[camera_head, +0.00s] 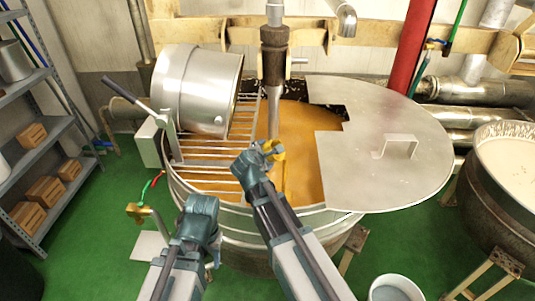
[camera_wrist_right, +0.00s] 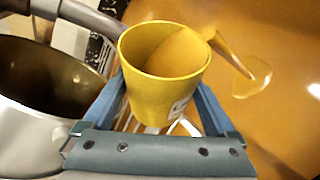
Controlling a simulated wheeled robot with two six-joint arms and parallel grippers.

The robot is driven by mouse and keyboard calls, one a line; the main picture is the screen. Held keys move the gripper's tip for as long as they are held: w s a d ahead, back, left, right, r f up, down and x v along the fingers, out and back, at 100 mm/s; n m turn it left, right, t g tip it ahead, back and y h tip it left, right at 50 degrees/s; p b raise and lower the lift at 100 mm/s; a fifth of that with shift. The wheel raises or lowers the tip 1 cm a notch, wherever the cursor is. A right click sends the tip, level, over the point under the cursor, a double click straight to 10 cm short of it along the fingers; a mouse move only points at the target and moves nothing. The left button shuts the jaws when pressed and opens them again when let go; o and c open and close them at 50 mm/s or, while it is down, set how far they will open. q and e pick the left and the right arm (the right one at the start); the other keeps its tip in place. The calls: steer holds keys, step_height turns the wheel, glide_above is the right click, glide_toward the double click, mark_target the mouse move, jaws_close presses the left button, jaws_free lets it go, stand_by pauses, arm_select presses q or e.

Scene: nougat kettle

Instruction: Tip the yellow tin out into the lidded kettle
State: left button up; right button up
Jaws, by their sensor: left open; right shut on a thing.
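The yellow tin (camera_wrist_right: 150,95) is clamped between the two blue fingers of my right gripper (camera_wrist_right: 170,105). It holds orange mass, and an orange tongue runs from its rim towards the kettle surface. In the head view the tin (camera_head: 277,152) is small and partly covered by my right gripper (camera_head: 266,158), above the kettle's open part; a thin orange stream hangs below it. The kettle (camera_head: 250,229) holds orange mass, and its flat metal lid (camera_head: 350,170) covers the right side. My left gripper (camera_head: 212,256) is open, low in front of the kettle, its fingers hard to make out.
A bar grate (camera_head: 205,165) covers the kettle's left part, with a large metal drum (camera_head: 190,85) above it. A stirrer shaft (camera_head: 273,105) stands in the middle. A second vat (camera_head: 490,185) is at right, a bucket (camera_head: 395,290) at front, shelves (camera_head: 40,160) at left.

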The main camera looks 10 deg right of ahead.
mark_target(278, 143)
steer(key=shift+s+d+r+m+t+y, duration=0.1)
steer(key=shift+s+r+m+t+y, duration=0.05)
steer(key=shift+r+m+t+y, duration=0.4)
steer(key=shift+s+d+r+m+t+y, duration=0.15)
steer(key=shift+r+m+t+y, duration=0.2)
steer(key=shift+r+m, duration=0.25)
steer(key=shift+s+d+r+m+t+y+b, duration=0.45)
steer(key=shift+r+m+t, duration=0.2)
steer(key=shift+m, duration=0.4)
steer(key=shift+s+d+r+m+t+y+b, duration=0.2)
steer(key=shift+d+r+m+t+y+b, duration=0.3)
steer(key=shift+m+t, duration=0.2)
steer(key=m+t, duration=0.1)
steer(key=d+r+m+t+b, duration=0.1)
steer(key=shift+s+r+m+b, duration=0.15)
steer(key=shift+s+m+b, duration=0.15)
steer(key=shift+s, duration=0.05)
steer(key=shift+s+d+r+m+t+y, duration=0.1)
steer(key=shift+r+m+t+y, duration=0.2)
steer(key=shift+r+m, duration=0.2)
